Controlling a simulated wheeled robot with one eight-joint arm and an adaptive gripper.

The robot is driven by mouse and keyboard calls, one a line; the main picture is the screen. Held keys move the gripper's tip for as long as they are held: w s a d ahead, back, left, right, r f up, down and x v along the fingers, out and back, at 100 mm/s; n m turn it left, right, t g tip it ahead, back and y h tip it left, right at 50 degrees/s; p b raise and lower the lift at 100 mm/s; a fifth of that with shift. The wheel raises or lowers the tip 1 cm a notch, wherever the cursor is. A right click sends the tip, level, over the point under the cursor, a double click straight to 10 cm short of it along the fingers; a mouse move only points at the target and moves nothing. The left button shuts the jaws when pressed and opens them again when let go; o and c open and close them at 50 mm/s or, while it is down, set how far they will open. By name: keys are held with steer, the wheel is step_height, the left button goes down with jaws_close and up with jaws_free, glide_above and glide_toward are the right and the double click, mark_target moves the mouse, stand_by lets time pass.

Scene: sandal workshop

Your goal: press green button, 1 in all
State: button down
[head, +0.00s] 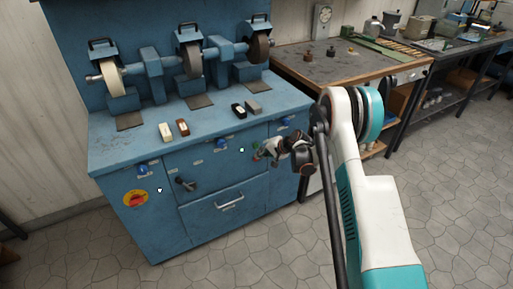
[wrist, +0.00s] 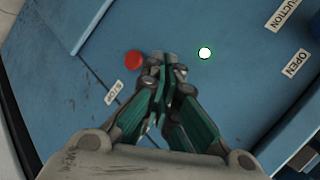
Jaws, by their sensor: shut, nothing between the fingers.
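The green button shows in the wrist view (wrist: 205,53) as a bright white disc with a green rim on the blue panel. In the head view it is a small glowing green spot (head: 242,150) on the cabinet front. My gripper (wrist: 166,60) is shut and empty, its fingertips pointing at the panel between the green button and a red button (wrist: 135,60). In the wrist view the green button is to the right of the fingertips, clear of them. In the head view my gripper (head: 261,154) is just right of the green spot. I cannot tell whether the fingertips touch the panel.
The red button has a STOP label (wrist: 115,91) near it. OPEN (wrist: 295,62) and another label lie farther right. The blue cabinet (head: 160,225) carries grinding wheels and small blocks on top. A red-and-yellow switch (head: 135,198) and drawer handle (head: 230,201) are lower on its front.

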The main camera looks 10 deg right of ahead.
steer(key=shift+s+d, duration=0.2)
steer(key=shift+s, duration=0.5)
steer(key=shift+s+d, duration=0.25)
steer(key=shift+s, duration=0.45)
steer(key=shift+s+d, duration=0.2)
steer(key=shift+s, duration=0.5)
steer(key=s+a+r+n+h, duration=0.1)
steer(key=s+r, duration=0.5)
steer(key=r, duration=0.4)
steer(key=s+r+n+h, duration=0.1)
steer(key=s+r, duration=0.5)
steer(key=r, duration=0.4)
steer(key=s+a+r+n+h, duration=0.1)
steer(key=s+r+n, duration=0.1)
steer(key=s+r, duration=0.5)
steer(key=s+d+r+n+h, duration=0.1)
steer(key=s+r, duration=0.1)
steer(key=s, duration=1.1)
steer(key=s+d+r+n+h, duration=0.1)
steer(key=s+r+n+h, duration=0.1)
steer(key=s, duration=1.1)
steer(key=shift+r, duration=0.85)
